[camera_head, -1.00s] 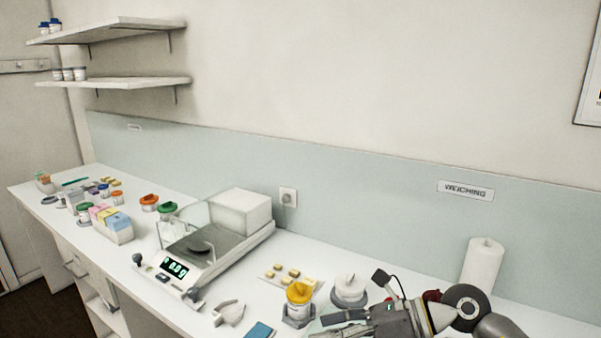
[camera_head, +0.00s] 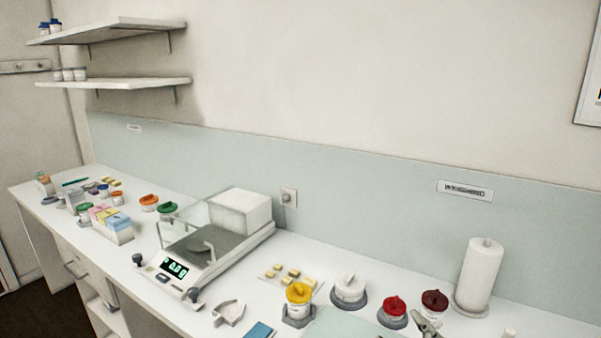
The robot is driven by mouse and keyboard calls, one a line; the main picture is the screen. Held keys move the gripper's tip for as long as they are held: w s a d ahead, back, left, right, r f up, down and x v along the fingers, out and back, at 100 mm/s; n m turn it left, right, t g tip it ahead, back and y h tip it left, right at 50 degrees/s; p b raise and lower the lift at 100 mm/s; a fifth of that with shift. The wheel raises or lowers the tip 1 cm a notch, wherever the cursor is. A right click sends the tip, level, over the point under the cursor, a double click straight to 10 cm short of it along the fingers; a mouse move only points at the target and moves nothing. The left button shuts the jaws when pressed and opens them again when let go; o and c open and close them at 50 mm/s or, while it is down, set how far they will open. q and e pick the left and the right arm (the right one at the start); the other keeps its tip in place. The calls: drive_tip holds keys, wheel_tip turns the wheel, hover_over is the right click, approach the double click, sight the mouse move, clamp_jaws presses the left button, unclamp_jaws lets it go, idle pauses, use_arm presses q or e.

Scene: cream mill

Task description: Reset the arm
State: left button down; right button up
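No gripper can be made out with certainty. My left gripper is not in view. My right arm no longer shows over the bench (camera_head: 385,265). A small grey metallic piece (camera_head: 428,325) shows at the bottom edge, in front of the dark red lidded jar (camera_head: 434,302). I cannot tell what it belongs to.
A balance (camera_head: 185,262) stands mid-bench. Jars with yellow (camera_head: 298,293), white (camera_head: 349,289) and red (camera_head: 395,307) lids stand right of it. A paper roll (camera_head: 480,275) stands near the wall. A scoop-like holder (camera_head: 229,312) and blue pad (camera_head: 260,330) lie in front.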

drive_tip(key=s+d+f+m+g+h, duration=0.1)
drive_tip(key=s+d+f+m+g, duration=0.2)
drive_tip(key=s+f+m+g, duration=0.6)
drive_tip(key=s+a+f+n+g, duration=0.1)
drive_tip(key=s+f+g, duration=0.1)
drive_tip(key=s+f, duration=0.5)
drive_tip(key=s+a+f+g, duration=0.1)
drive_tip(key=s+f+g, duration=0.3)
drive_tip(key=s, duration=0.6)
wheel_tip(320, 180, down, 31)
drive_tip(key=b, duration=0.5)
drive_tip(key=s+d+f+b, duration=0.1)
drive_tip(key=s+f+b, duration=0.1)
drive_tip(key=s+f, duration=0.6)
drive_tip(key=s+d+f+n+g+b, duration=0.1)
drive_tip(key=s+d+f+b, duration=0.1)
drive_tip(key=s+f, duration=0.7)
wheel_tip(320, 180, down, 4)
drive_tip(key=shift+s+f+y+b, duration=0.2)
drive_tip(key=shift+y+b, duration=0.1)
drive_tip(key=shift+b, duration=0.2)
